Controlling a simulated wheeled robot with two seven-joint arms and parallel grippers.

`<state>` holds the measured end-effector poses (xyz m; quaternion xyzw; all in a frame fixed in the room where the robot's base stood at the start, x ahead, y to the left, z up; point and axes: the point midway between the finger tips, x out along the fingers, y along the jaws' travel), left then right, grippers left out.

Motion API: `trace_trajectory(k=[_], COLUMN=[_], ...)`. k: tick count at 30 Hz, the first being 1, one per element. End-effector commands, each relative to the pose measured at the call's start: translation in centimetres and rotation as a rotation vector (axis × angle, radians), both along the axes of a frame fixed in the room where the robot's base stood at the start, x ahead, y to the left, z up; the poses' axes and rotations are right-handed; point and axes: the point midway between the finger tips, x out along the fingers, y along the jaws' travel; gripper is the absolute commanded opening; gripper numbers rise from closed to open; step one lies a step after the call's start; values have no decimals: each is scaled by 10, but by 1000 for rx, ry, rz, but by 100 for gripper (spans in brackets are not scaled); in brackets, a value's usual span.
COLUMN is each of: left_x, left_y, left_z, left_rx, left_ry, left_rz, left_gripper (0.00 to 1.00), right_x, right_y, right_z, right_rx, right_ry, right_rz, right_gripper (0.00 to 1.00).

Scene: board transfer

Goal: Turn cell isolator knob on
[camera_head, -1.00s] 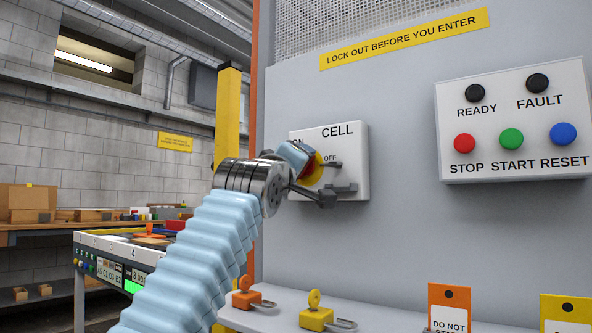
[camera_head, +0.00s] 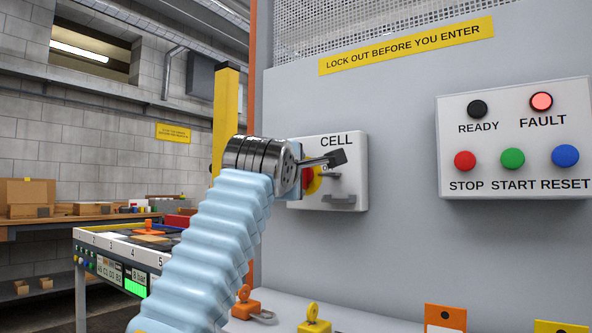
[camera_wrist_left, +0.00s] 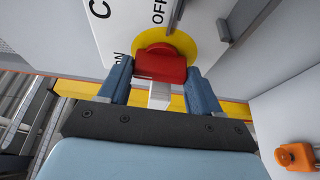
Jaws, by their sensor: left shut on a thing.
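The cell isolator is a pale box (camera_head: 352,155) marked CELL on the grey panel, with a red knob (camera_head: 308,181) on a yellow disc. My left gripper (camera_wrist_left: 160,72) is shut on the red knob (camera_wrist_left: 162,66), one blue finger on each side of it. The ON and OFF marks show on the plate beside the disc in the left wrist view. In the head view my wrist hides the left part of the box and much of the knob, so I cannot tell exactly where the knob points. My right gripper is not in view.
A control box (camera_head: 515,140) on the right has a lit red FAULT lamp (camera_head: 541,101) and a dark READY lamp (camera_head: 477,109). An orange padlock (camera_head: 245,304) and a yellow padlock (camera_head: 314,320) sit on the ledge below. A yellow post (camera_head: 226,115) stands left of the panel.

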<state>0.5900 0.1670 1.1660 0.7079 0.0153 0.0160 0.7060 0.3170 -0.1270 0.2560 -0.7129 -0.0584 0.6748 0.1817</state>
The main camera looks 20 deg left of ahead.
Motion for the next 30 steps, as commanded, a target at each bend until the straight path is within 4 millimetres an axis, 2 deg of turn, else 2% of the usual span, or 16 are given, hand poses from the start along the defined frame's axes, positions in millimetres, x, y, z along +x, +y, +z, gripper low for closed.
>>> trace_trajectory(k=[15, 16, 20, 21, 30], left_x=[0, 0, 0, 0, -3], left_y=[0, 0, 0, 0, 0], left_z=[0, 0, 0, 0, -1], left_rx=[-19, -19, -18, -18, -17], left_ry=[5, 5, 5, 5, 5], left_rz=[0, 0, 0, 0, -1], left_gripper=[33, 67, 87, 89, 89], right_x=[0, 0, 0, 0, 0], right_y=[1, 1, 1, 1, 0], right_z=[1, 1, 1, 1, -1], right_rx=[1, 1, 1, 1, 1], right_ry=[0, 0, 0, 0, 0], right_rz=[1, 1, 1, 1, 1], right_gripper=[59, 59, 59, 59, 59])
